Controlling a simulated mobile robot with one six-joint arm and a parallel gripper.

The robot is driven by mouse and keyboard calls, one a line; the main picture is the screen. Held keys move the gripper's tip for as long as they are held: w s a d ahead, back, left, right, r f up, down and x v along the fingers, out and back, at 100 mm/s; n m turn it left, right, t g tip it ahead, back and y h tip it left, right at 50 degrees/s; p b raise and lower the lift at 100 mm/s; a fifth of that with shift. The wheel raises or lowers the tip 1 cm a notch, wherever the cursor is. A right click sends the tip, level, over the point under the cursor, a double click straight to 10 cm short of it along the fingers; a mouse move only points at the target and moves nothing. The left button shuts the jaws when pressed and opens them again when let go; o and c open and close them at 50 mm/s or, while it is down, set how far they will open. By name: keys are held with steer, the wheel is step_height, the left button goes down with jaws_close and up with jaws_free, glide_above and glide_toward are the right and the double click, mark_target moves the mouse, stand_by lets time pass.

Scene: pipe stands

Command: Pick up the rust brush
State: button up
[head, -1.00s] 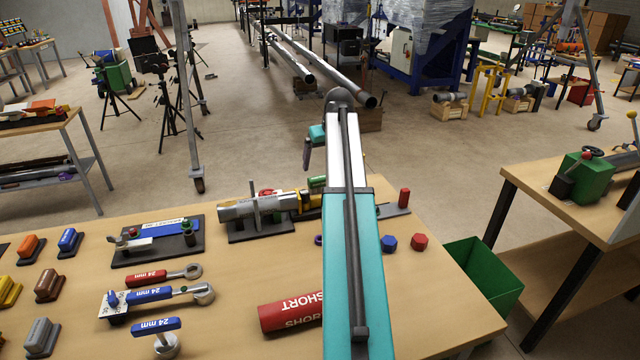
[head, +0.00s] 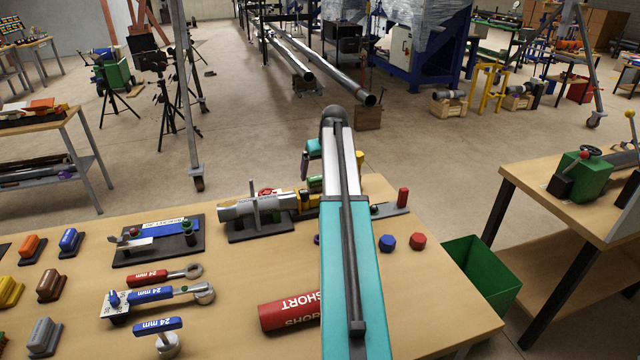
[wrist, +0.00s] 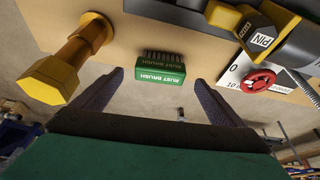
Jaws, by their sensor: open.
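The rust brush (wrist: 161,69) is a small green block with white lettering and dark bristles. In the wrist view it lies near the table edge, ahead of my gripper (wrist: 158,78). The two dark fingers are wide apart, one on each side of the brush in the picture, with nothing held between them. Whether the fingertips are level with the brush I cannot tell. In the head view a green piece (head: 315,184), probably the brush, shows just left of my arm, which hides much of that spot.
A yellow hex-headed bolt (wrist: 68,62) stands left of the brush in the wrist view. A yellow and black tool marked PIN (wrist: 262,35) and a red handwheel (wrist: 258,81) are to the right. A green bin (head: 482,272) stands at the table's right side.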

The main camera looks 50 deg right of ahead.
mark_target(320, 177)
steer(key=shift+p+x, duration=0.9)
steer(key=shift+x, duration=1.65)
steer(key=c, duration=1.2)
